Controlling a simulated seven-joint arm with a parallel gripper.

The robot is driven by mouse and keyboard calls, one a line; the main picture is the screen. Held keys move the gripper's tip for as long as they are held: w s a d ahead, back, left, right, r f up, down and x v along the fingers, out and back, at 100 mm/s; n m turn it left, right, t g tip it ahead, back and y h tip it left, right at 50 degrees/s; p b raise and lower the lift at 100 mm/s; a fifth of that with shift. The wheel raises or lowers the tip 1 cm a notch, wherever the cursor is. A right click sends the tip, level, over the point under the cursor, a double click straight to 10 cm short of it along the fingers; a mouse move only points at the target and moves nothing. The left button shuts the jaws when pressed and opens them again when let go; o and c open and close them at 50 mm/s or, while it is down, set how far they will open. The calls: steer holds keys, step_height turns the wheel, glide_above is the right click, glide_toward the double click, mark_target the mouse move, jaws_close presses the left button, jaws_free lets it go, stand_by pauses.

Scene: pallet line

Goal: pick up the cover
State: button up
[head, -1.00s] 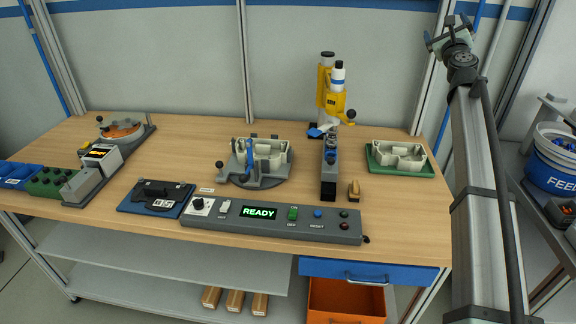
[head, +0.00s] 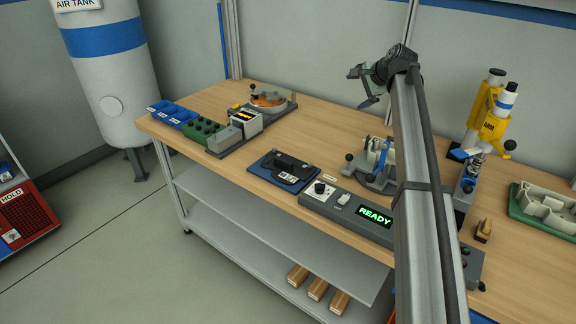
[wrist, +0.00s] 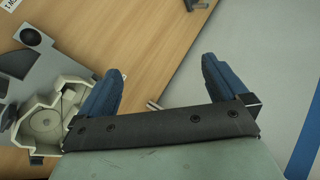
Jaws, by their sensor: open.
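A black part, which looks like the cover (head: 289,166), lies on a blue tray (head: 263,173) near the table's front edge in the head view. My gripper (head: 361,87) is high above the table, to the right of the cover and apart from it. In the wrist view its two blue fingers (wrist: 162,68) are spread with nothing between them. The cover cannot be made out in the wrist view. A pale housing sits in a grey fixture (head: 371,180), partly behind my arm; the housing also shows at the wrist view's left edge (wrist: 62,112).
A control box reading READY (head: 327,201) sits right of the blue tray. A yellow press (head: 492,122) and a green tray (head: 534,217) stand farther right. At the left are blue bins, green parts and a round orange-topped unit (head: 268,99). Wood between is bare.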

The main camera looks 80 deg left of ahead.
steer(key=s+f+n+h, duration=0.2)
steer(key=s+f+h, duration=0.1)
steer(key=s, duration=0.4)
steer(key=s+f+n+h, duration=0.1)
steer(key=s+f+h, duration=0.1)
steer(key=s+f, duration=0.35)
steer(key=n+t+h, duration=0.2)
steer(key=t+h, duration=0.1)
steer(key=h, duration=0.1)
glide_toward(285, 160)
step_height(285, 160, down, 4)
steer(key=shift+w+r, duration=0.1)
steer(key=shift+r, duration=0.05)
steer(key=shift+a+f, duration=0.15)
steer(key=shift+f, duration=1.45)
steer(key=shift+a+f, duration=0.15)
steer(key=shift+f, duration=1.5)
steer(key=shift+c, duration=0.5)
steer(key=c, duration=0.8)
steer(key=shift+r, duration=0.15)
